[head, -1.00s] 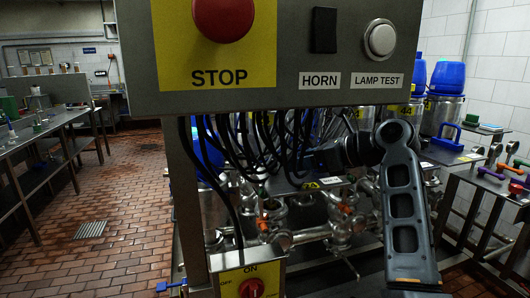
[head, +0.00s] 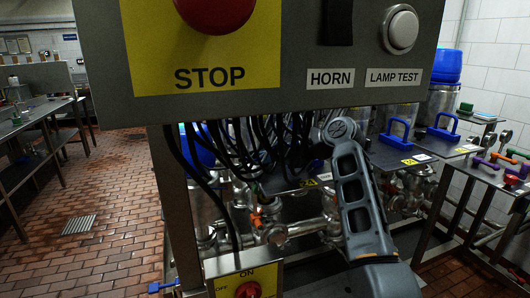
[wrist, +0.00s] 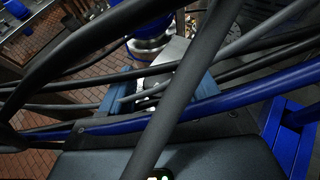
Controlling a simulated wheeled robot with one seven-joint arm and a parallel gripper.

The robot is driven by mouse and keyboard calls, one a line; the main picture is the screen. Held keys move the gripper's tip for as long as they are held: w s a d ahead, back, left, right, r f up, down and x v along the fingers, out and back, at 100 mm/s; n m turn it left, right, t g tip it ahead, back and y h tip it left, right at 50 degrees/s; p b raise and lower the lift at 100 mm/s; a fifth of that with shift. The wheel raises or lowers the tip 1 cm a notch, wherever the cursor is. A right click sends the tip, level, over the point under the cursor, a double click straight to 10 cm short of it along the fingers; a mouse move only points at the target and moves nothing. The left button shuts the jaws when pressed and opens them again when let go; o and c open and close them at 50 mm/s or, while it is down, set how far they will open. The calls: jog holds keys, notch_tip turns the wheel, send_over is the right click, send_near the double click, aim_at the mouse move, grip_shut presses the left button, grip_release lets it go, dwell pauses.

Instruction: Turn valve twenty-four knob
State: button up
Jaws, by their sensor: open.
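A small yellow label (head: 309,183), which seems to read 24, sits on a dark plate behind the hanging cables in the head view. An orange handle (head: 256,219) shows on the pipework below and left of it. I cannot tell which part is the valve twenty-four knob; cables and my arm cover much of that area. My gripper is hidden in the head view, behind the panel and cables. In the wrist view my gripper (wrist: 157,92) is open, its fingers apart, with black and blue cables crossing close in front. No knob is clearly seen between the fingers.
The control panel (head: 290,85) with a red stop button hangs close in front. Black cables (head: 240,150) droop below it. Blue handles (head: 399,130) stand on plates at right. A switch box (head: 245,280) is low in front. Brick floor at left is open.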

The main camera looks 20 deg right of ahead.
jog(key=c, duration=1)
jog(key=shift+o, duration=0.2)
jog(key=shift+a+m+h, duration=0.15)
jog(key=shift+m+h, duration=0.25)
jog(key=shift+h, duration=0.1)
jog(key=shift+m+t+h, duration=0.5)
jog(key=shift+m+t, duration=0.1)
jog(key=m+h, duration=0.2)
jog(key=m+t+h, duration=0.1)
jog(key=m+h, duration=0.1)
jog(key=shift+a+t+h, duration=0.1)
jog(key=shift+t+h, duration=0.2)
jog(key=shift+h, duration=0.1)
jog(key=m+h+b, duration=0.1)
jog(key=m+h, duration=0.1)
jog(key=h, duration=0.1)
jog(key=shift+f+m, duration=0.1)
jog(key=shift+m, duration=0.3)
jog(key=shift+m+h+b, duration=0.5)
jog(key=shift+h+b, duration=0.1)
jog(key=shift+b, duration=0.1)
jog(key=shift+d, duration=0.2)
